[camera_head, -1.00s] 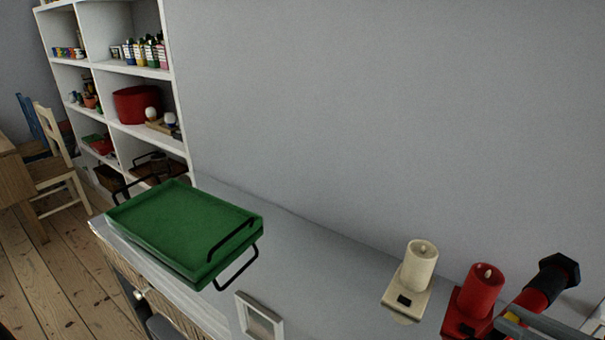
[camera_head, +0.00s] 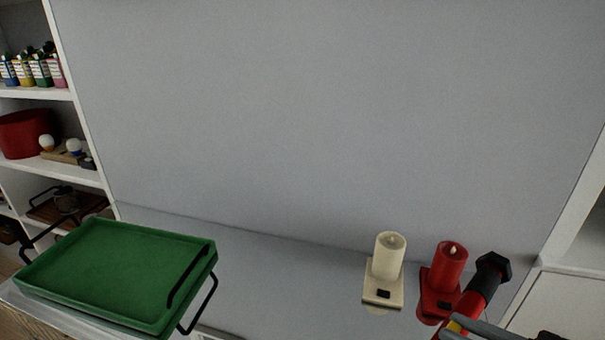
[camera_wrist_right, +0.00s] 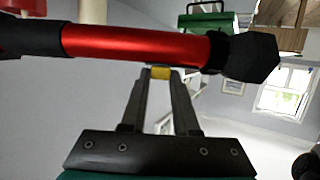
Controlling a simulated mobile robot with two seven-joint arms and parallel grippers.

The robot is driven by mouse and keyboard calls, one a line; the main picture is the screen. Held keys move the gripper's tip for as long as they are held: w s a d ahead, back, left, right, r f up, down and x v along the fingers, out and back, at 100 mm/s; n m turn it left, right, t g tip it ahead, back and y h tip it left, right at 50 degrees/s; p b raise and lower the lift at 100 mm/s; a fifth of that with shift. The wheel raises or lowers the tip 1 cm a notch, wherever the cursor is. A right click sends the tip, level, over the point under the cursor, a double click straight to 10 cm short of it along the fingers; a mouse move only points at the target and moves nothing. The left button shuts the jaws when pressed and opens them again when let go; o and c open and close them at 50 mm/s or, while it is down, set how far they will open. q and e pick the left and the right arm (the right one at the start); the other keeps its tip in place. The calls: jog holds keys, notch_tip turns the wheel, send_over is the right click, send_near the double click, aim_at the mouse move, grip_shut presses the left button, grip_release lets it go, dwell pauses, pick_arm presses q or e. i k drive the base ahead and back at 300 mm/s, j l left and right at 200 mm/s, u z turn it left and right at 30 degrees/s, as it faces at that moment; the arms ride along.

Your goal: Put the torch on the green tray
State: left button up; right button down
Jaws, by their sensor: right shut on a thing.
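The torch (camera_head: 483,287) is red with a black hexagonal head. My right gripper (camera_head: 455,325) is shut on its red barrel, and the torch is tilted, head up and to the right, beside the red candle. In the right wrist view the torch (camera_wrist_right: 135,46) lies across the fingertips (camera_wrist_right: 160,72), its head to the right. The green tray (camera_head: 110,268), with black wire handles, sits at the left end of the grey-white surface. It looks empty. A green thing at the top of the wrist view may be the tray. My left gripper is not in view.
A cream candle (camera_head: 387,262) and a red candle (camera_head: 448,268) stand on small square bases, between the tray and the torch. The grey wall (camera_head: 320,120) rises behind. The surface between tray and candles looks clear. White shelves (camera_head: 50,170) are at far left.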

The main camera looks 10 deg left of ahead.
aim_at(119, 267)
jog(key=j, duration=1.05)
jog(key=j+z, duration=0.1)
jog(key=j, duration=1)
jog(key=k+j, duration=0.15)
jog(key=j, duration=0.9)
jog(key=j+z, duration=0.1)
jog(key=j, duration=0.95)
jog(key=k, duration=0.05)
